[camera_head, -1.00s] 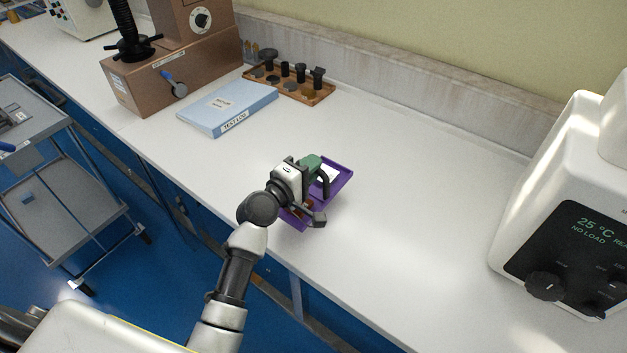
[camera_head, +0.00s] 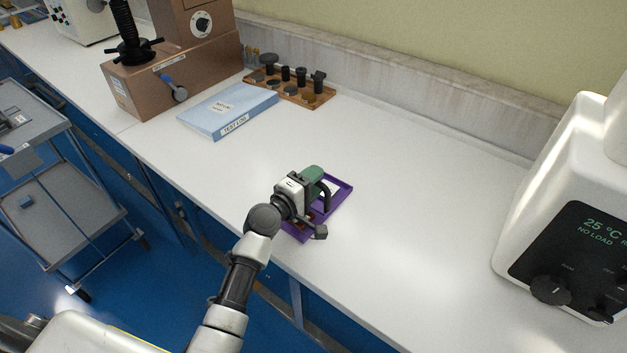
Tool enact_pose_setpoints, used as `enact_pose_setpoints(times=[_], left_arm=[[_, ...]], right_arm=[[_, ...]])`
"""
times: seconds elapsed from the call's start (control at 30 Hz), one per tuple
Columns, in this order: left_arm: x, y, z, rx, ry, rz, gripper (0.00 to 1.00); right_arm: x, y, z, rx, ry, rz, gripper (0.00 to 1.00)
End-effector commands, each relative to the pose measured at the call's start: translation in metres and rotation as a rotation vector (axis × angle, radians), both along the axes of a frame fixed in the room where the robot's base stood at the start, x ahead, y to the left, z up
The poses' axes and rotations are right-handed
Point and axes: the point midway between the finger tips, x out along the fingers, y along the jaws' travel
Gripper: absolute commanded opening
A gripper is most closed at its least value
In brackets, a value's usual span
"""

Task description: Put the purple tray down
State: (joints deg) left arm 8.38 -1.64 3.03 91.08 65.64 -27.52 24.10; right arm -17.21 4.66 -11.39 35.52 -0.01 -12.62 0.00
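The purple tray (camera_head: 342,194) is near the front edge of the white bench and looks level, low at the bench top. I cannot tell whether its underside touches the bench. A white patch and small brown items show inside it. My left gripper (camera_head: 323,216) is over the tray, with one dark finger above the inside and the other by the right-hand rim. The fingers stand apart. The gripper hides much of the tray, including where fingers and rim meet, so any grip is unclear. My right gripper is not in view.
A blue test log binder (camera_head: 228,109) and a wooden rack (camera_head: 290,91) with dark fittings lie behind. A brown tester (camera_head: 178,75) stands at the back left, a white tester (camera_head: 550,200) at the right. A grey cart (camera_head: 62,207) stands left. Bench around the tray is clear.

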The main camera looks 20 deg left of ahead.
Motion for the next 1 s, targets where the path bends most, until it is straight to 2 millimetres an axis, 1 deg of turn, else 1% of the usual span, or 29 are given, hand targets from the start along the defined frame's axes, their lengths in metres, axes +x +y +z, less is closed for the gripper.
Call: enact_pose_setpoints(times=[0.17, 0.27, 0.37, 0.6, 0.73, 0.9, 1.0], left_arm=[[0.000, 0.000, 0.001, 0.000, -0.001, 0.000, 0.41], [-0.005, 0.002, 0.000, 0.001, -0.001, 0.001, 0.41], [-0.017, 0.007, 0.000, 0.001, 0.000, 0.002, 0.41], [-0.064, 0.026, 0.000, 0.003, 0.001, 0.000, 0.41], [-0.087, 0.035, 0.002, 0.002, -0.001, 0.000, 0.41], [-0.106, 0.043, 0.003, 0.001, -0.001, 0.000, 0.41], [-0.110, 0.045, 0.004, -0.001, -0.002, 0.000, 0.41]], right_arm=[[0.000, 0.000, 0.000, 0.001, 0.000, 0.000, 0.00], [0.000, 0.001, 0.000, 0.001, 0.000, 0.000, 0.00], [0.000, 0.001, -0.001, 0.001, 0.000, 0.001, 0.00], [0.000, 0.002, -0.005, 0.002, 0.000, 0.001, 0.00], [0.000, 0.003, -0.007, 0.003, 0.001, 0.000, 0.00], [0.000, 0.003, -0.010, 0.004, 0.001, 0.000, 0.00], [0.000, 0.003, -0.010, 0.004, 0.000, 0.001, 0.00]])
